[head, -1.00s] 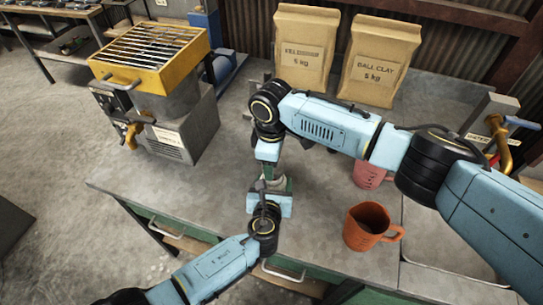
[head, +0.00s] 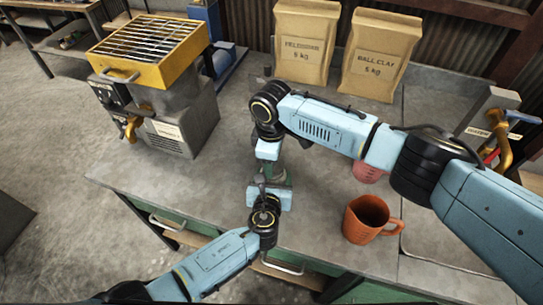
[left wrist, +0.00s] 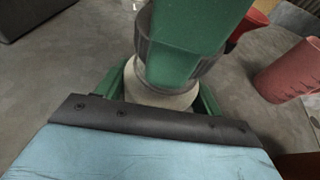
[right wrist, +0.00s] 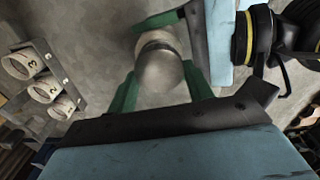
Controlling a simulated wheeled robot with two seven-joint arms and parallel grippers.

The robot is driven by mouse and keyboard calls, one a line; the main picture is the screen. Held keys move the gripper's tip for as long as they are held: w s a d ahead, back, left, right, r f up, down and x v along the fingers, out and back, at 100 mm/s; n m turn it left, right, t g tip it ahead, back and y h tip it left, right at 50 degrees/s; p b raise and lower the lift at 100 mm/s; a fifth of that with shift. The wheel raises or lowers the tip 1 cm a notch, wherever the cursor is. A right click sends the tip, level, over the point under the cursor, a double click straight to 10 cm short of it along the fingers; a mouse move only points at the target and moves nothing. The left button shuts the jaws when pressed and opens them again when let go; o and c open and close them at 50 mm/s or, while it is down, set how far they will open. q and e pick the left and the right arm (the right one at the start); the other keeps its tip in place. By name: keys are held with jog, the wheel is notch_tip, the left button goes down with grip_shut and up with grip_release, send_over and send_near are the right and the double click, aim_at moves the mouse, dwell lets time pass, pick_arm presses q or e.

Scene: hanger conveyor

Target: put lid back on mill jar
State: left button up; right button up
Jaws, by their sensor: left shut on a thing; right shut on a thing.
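The pale mill jar (left wrist: 155,88) stands between the green fingers of my left gripper (left wrist: 160,100), which is shut on it. A grey rounded lid (right wrist: 160,75) is between the green fingers of my right gripper (right wrist: 158,88), which is shut on it. In the left wrist view the lid's greyish side (left wrist: 150,50) sits directly over the jar, partly behind a green finger of my right gripper. I cannot tell whether lid and jar touch or are fully seated. In the head view the grippers meet one above the other and mostly hide both.
An orange mug (head: 368,222) and a red jug (head: 368,172) stand right of the grippers. Two paper bags (head: 305,42) stand at the back. A yellow-topped machine (head: 150,55) is at the left. A rack (right wrist: 65,80) holds numbered cylinders. The bench (head: 160,170) is clear at front left.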

pick_arm(q)
jog(key=shift+s+f, duration=0.1)
pick_arm(e)
jog(key=shift+f, duration=0.6)
dwell(0.3)
pick_arm(q)
jog(key=c, duration=0.5)
pick_arm(e)
jog(key=m, duration=0.8)
jog(key=shift+w+m, duration=0.1)
jog(key=shift+m, duration=0.2)
jog(key=m, duration=0.6)
jog(key=shift+d+m, duration=0.1)
jog(key=shift+m, duration=0.2)
jog(key=m, duration=0.4)
jog(key=shift+d, duration=0.1)
jog(key=m, duration=1.3)
jog(key=shift+d, duration=0.2)
